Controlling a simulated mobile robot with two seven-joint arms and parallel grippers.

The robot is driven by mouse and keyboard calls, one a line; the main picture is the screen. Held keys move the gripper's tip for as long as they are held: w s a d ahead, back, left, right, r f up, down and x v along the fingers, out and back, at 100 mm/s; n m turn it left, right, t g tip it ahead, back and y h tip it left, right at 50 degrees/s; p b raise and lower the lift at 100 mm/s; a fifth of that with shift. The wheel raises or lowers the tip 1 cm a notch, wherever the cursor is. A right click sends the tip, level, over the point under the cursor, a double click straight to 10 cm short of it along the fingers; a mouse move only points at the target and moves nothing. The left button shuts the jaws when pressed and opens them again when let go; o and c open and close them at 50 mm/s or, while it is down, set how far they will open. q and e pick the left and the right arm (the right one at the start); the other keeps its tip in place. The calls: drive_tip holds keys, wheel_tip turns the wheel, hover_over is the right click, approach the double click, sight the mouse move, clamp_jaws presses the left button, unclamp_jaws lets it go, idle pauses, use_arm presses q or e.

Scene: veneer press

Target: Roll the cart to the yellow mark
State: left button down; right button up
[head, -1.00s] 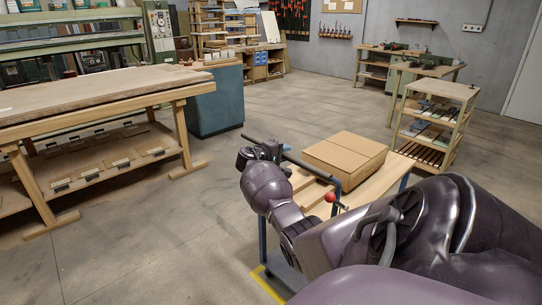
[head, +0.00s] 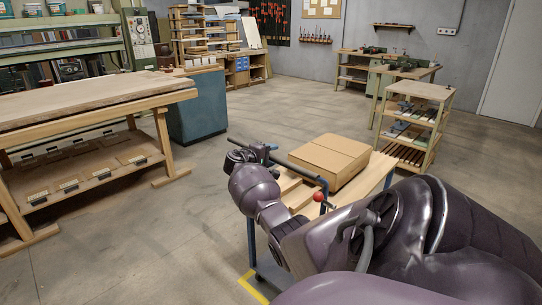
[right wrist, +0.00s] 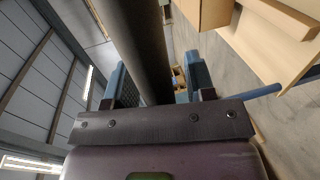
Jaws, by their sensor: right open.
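The cart (head: 384,173) has a wooden top, blue legs and a dark push handle (head: 303,170) at its near left end. A cardboard box (head: 330,158) and some light boards lie on it. My right gripper (head: 266,150) is at the handle's far end. In the right wrist view its two blue fingers (right wrist: 158,80) stand open on either side of the dark handle bar (right wrist: 146,45), with gaps visible. The yellow mark (head: 252,287) is a floor line beside the cart's near left foot; my arm hides the rest. My left gripper is out of view.
A wooden workbench (head: 90,98) stands at left, with a blue-green cabinet (head: 197,105) behind it. A shelved trolley (head: 425,92) stands beyond the cart at right. Open concrete floor lies between the workbench and cart and toward the back wall.

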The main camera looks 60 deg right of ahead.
drive_tip(key=p+v, duration=0.1)
drive_tip(key=v, duration=0.9)
drive_tip(key=shift+a, duration=0.4)
drive_tip(key=shift+r, duration=0.1)
